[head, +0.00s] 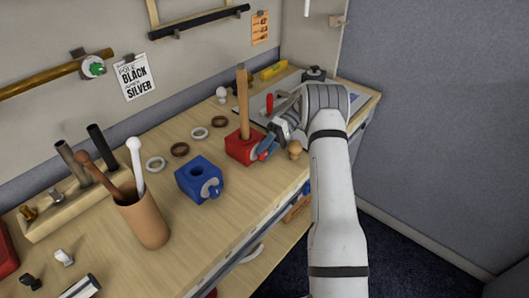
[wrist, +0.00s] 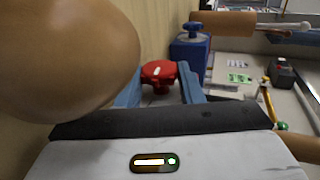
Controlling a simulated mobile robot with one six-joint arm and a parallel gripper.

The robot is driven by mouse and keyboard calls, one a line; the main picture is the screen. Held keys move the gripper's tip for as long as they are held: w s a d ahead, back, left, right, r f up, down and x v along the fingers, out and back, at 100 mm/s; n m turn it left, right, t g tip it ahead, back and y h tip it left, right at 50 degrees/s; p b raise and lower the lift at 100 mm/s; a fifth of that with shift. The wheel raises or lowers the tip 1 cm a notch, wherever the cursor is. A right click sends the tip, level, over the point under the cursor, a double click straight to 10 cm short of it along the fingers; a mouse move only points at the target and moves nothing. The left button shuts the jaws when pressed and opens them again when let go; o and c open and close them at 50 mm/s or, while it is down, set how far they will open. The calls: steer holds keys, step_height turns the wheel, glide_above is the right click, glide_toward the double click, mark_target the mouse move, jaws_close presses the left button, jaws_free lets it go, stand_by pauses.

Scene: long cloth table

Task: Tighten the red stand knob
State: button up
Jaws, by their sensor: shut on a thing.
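The red stand (head: 238,147) sits on the table with a wooden pole (head: 242,100) upright in it. Its red knob (wrist: 160,70) shows in the wrist view between my blue fingertips. My gripper (head: 266,146) is at the stand's right side, with its fingers shut on the knob. In the head view the fingers mostly cover the knob. The wrist view does not show a clear mark of how far the knob is turned.
A blue stand (head: 196,182) with its own knob is to the left. A turned wooden finial (head: 295,150) stands close beside my gripper and fills the wrist view's left side. Rings (head: 199,133) lie behind. A brown cup (head: 145,222) holds rods.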

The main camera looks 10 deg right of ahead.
steer(key=shift+f+y, duration=0.2)
steer(key=shift+y, duration=0.2)
steer(key=o, duration=1)
steer(key=shift+s+r, duration=0.1)
